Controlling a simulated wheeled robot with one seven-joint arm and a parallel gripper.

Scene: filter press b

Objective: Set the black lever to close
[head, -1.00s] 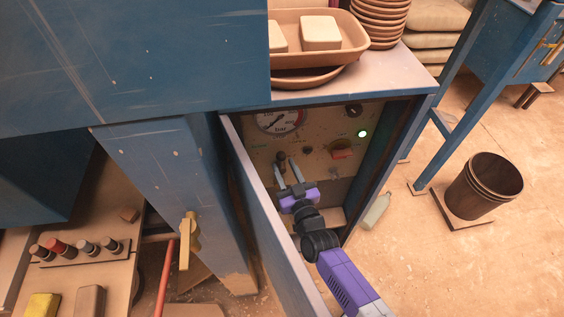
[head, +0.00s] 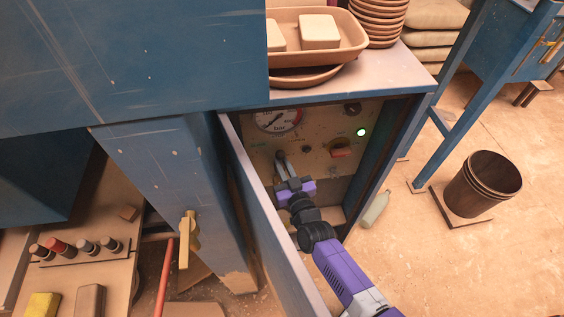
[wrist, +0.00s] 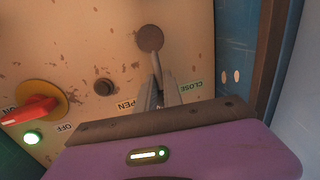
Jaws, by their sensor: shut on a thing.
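The lever (wrist: 156,66) comes off a dark round hub (wrist: 150,38) on the panel in the wrist view. My gripper (wrist: 160,92) is shut on the lever, its fingers covering the far end. The word CLOSE (wrist: 191,86) is right of the fingers. A partly hidden OPEN label (wrist: 126,104) is left of them. The lever lies between the two words; its exact setting cannot be told. In the head view, my gripper (head: 287,170) is inside the open cabinet, in front of the panel.
A red knob (wrist: 28,110) and a lit lamp (wrist: 32,137) share the panel. A pressure gauge (head: 277,121) sits above my gripper in the head view. The open cabinet door (head: 262,210) stands close on the left of my arm. The cabinet's side wall (head: 385,165) bounds the right.

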